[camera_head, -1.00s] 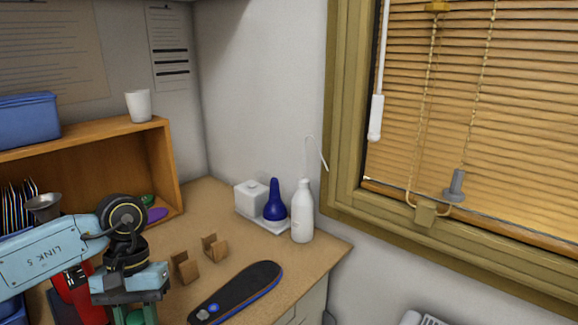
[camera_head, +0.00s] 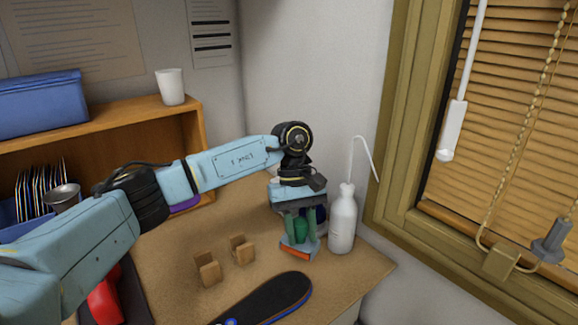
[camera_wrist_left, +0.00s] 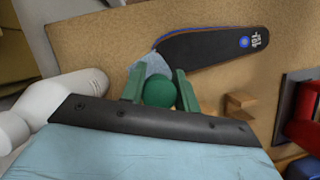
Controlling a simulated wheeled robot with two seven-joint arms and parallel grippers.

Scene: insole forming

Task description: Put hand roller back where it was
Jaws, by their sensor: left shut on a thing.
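My left gripper (camera_head: 299,230) is shut on the hand roller (camera_head: 300,249). Its green round knob sits between the fingers, and a grey-blue body with an orange lower part shows below them. In the left wrist view the gripper (camera_wrist_left: 160,88) holds the hand roller (camera_wrist_left: 153,63) by the knob, and the body's underside is hidden. Two notched wooden rests (camera_head: 207,270) (camera_head: 242,250) stand empty on the bench to the left of the gripper. One rest also shows in the left wrist view (camera_wrist_left: 240,105). My right gripper is out of view.
A white bottle (camera_head: 342,225) with a bent tube stands close right of the gripper. A dark insole (camera_head: 268,300) lies in front, also in the wrist view (camera_wrist_left: 215,43). A wooden shelf (camera_head: 110,137) stands left.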

